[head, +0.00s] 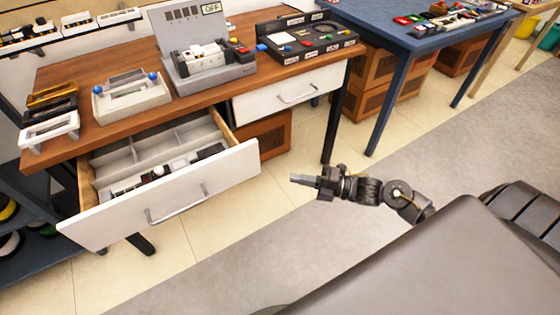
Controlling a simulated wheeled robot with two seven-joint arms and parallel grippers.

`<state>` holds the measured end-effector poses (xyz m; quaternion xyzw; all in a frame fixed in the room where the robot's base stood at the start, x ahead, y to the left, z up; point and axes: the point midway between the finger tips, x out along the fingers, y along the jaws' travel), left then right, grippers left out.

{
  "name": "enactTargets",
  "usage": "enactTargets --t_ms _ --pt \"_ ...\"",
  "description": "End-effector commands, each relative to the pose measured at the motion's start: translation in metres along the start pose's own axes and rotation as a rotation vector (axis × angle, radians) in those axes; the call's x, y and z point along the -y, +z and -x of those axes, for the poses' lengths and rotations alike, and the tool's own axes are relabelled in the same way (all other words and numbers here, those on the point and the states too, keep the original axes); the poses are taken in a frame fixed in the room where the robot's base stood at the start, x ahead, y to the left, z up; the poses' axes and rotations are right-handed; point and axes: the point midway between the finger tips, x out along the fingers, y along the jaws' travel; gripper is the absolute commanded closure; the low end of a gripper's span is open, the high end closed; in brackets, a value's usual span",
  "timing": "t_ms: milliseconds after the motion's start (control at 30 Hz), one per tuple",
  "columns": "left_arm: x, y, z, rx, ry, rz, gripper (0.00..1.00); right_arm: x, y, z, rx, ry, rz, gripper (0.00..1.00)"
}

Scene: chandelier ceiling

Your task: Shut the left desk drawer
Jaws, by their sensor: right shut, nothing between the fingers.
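The left desk drawer (230,168) is pulled well out from the wooden desk (115,110). Its white front has a metal handle (178,211). Inside are grey dividers and several dark and light small items. The right desk drawer (285,101) looks shut, with its own handle (298,95). My right gripper (298,178) is shut and empty. It is in the air to the right of the open drawer front, apart from it, and points left. My left gripper is not in view.
A grey device with an OFF sign (212,67), a black tray (307,44) and other small items stand on the desk. Brown crates (262,136) are under it. A blue table (420,38) stands at the back right. The floor before the drawer is clear.

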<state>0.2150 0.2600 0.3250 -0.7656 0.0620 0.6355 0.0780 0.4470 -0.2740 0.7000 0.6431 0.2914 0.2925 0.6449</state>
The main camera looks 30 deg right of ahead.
Motion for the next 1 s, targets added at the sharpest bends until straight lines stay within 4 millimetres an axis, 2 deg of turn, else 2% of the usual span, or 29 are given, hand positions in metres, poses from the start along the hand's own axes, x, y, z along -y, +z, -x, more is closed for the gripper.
enactTargets --t_ms 467,500,700,1000 --pt "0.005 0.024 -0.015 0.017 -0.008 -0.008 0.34 -0.002 0.001 -0.093 0.001 0.004 -0.003 1.0" --pt "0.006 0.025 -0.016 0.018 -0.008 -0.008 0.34 -0.001 0.007 -0.097 0.003 0.002 -0.002 1.0" --pt "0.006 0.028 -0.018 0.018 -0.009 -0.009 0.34 0.0 0.023 -0.113 0.002 0.0 -0.002 1.0" --pt "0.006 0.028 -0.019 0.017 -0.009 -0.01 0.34 0.001 0.029 -0.118 0.002 0.0 -0.003 1.0"
